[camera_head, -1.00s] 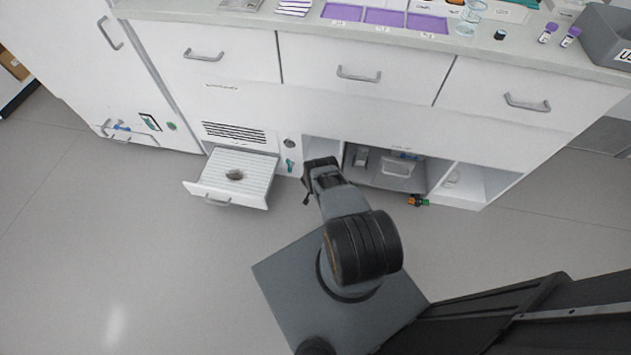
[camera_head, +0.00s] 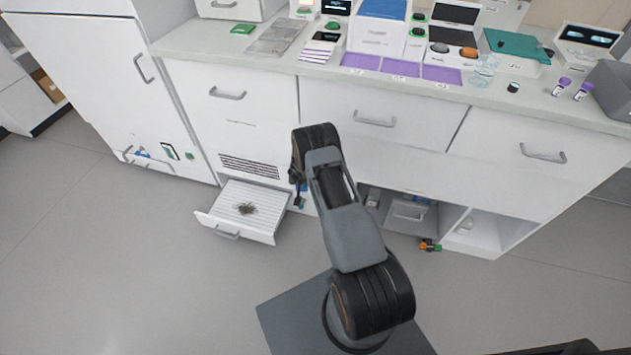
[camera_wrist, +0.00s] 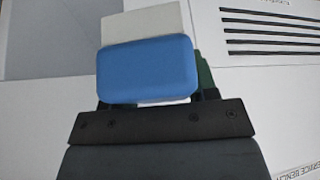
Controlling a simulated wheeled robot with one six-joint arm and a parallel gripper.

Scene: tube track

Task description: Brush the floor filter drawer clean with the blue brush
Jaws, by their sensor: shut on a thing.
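The filter drawer (camera_head: 212,221) is pulled out near the floor at the left of the bench. Its white ribbed surface shows, with a dark clump of dirt (camera_head: 246,209) near the middle. My gripper (camera_wrist: 155,102) is shut on the blue brush (camera_wrist: 148,70). The brush's blue block fills the middle of the wrist view, and a pale cream part (camera_wrist: 146,24) shows beyond it. In the head view my gripper is mostly hidden behind my arm, just right of the drawer, so its contact there is unclear.
A slatted vent (camera_head: 250,167) sits above the drawer. An open lower bay (camera_head: 410,212) lies to the right, with an orange and green item (camera_head: 430,246) on the floor before it. The crowded bench top is above. The floor left of the drawer is clear.

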